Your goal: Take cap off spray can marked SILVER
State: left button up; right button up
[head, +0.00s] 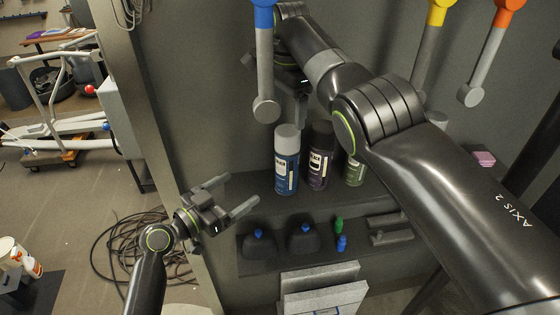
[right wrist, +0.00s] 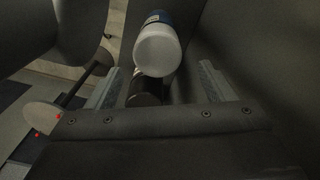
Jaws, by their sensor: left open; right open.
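Three spray cans stand upright on a shelf in the head view. The left one is a blue can (head: 286,174) with a light grey cap (head: 287,138). Beside it are a dark can (head: 319,168) and a green can (head: 354,173), partly behind my right arm. I cannot read SILVER on any label. My right gripper (head: 301,108) is open, pointing down just above the cans. In the right wrist view the grey cap (right wrist: 158,50) shows between the open fingers (right wrist: 160,68), with a dark can below it. My left gripper (head: 238,196) is open and empty, left of the shelf.
Hanging blue (head: 264,60), yellow (head: 438,12) and orange (head: 508,12) handled tools are near the cans. A lower shelf holds dark objects with blue knobs (head: 258,240) and small green and blue items (head: 341,241). A cable coil (head: 118,250) lies on the floor at left.

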aim_at(278, 163)
jog(key=shift+s+a, duration=0.1)
pick_arm(q)
jog(key=x, duration=1.6)
jog(key=shift+s+d+r, duration=0.1)
jog(key=shift+d+r, duration=0.05)
jog(key=shift+d, duration=0.05)
pick_arm(e)
jog(key=shift+s+r, duration=0.1)
pick_arm(q)
jog(key=shift+w+d, duration=0.3)
jog(key=shift+w, duration=0.15)
jog(key=shift+c, duration=0.3)
